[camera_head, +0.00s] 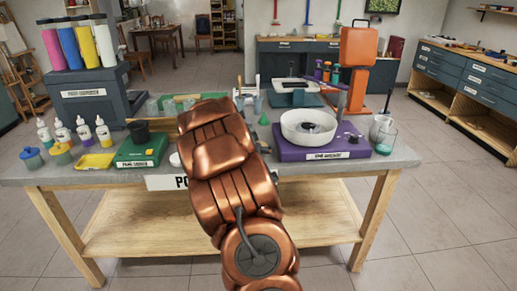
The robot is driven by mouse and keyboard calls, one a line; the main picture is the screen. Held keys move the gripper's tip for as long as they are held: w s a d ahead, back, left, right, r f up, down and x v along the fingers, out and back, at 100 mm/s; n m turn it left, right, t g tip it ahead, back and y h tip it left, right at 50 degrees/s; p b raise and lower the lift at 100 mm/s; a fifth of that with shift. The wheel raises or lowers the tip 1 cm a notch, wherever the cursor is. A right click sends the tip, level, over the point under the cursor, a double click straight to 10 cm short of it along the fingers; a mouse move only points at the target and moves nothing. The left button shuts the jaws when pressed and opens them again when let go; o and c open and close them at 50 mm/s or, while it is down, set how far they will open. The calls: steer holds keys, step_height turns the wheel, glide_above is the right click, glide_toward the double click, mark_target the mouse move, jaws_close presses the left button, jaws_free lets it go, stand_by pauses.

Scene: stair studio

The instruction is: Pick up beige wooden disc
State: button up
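I cannot make out a beige wooden disc for certain. A small pale, rounded thing (175,160) shows on the grey table just left of my copper arm, mostly hidden by it; I cannot tell if it is the disc. My arm rises from the bottom centre and covers the middle of the table. My gripper is not visible, so its place relative to the disc does not show.
The grey table (392,163) holds a purple potter's wheel (290,154) with a white basin (288,124) at right. A green scale (140,152), yellow tray (93,164) and several bottles stand at left. A jug (380,126) stands near the right edge. Floor is open at right.

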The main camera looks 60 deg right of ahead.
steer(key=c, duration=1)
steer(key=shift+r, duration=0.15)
